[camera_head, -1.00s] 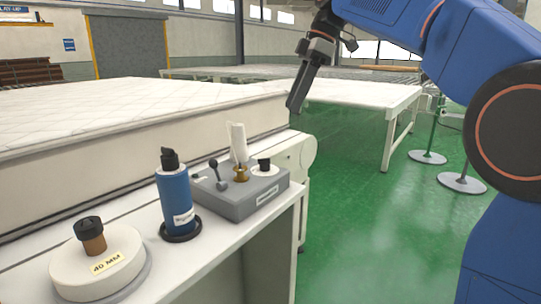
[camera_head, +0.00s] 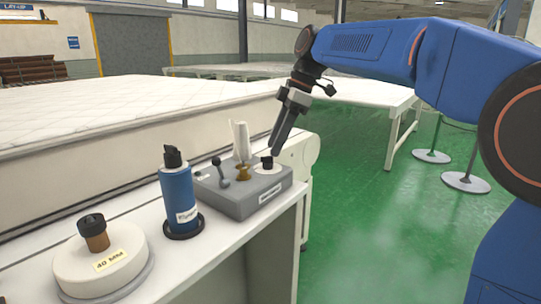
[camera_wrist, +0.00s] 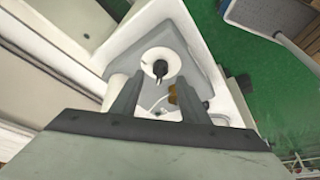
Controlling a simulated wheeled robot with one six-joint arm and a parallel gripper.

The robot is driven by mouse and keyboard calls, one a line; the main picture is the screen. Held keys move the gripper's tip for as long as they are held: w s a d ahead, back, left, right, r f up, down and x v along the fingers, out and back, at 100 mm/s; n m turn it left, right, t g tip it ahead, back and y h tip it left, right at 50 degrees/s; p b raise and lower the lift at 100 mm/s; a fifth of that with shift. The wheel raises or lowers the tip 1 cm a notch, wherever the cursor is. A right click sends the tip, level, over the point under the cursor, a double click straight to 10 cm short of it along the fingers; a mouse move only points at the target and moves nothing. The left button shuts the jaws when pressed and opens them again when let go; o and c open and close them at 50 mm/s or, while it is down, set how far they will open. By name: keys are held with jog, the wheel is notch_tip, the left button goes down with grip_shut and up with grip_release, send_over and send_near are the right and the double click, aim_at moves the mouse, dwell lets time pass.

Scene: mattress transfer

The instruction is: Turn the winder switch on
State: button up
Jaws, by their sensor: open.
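The winder (camera_head: 245,195) is a grey box on the white side table, with a label on its front. On its top are a black knob on a white disc (camera_head: 266,165), a brass piece with a white upright cone (camera_head: 240,145), and a lever with a dark ball (camera_head: 218,168). My gripper (camera_head: 276,150) points down just above the black knob. In the wrist view the black knob on its white disc (camera_wrist: 160,68) lies ahead, in line with the gap between my open fingers. Nothing is between the fingers. Whether a finger touches the knob is unclear.
A blue bottle (camera_head: 178,190) stands left of the winder. A round white piece labelled 40 MM (camera_head: 100,268) sits at the table's front left. A mattress (camera_head: 90,115) lies behind.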

aim_at(267, 162)
jog(key=shift+x, duration=2.2)
jog(key=c, duration=1)
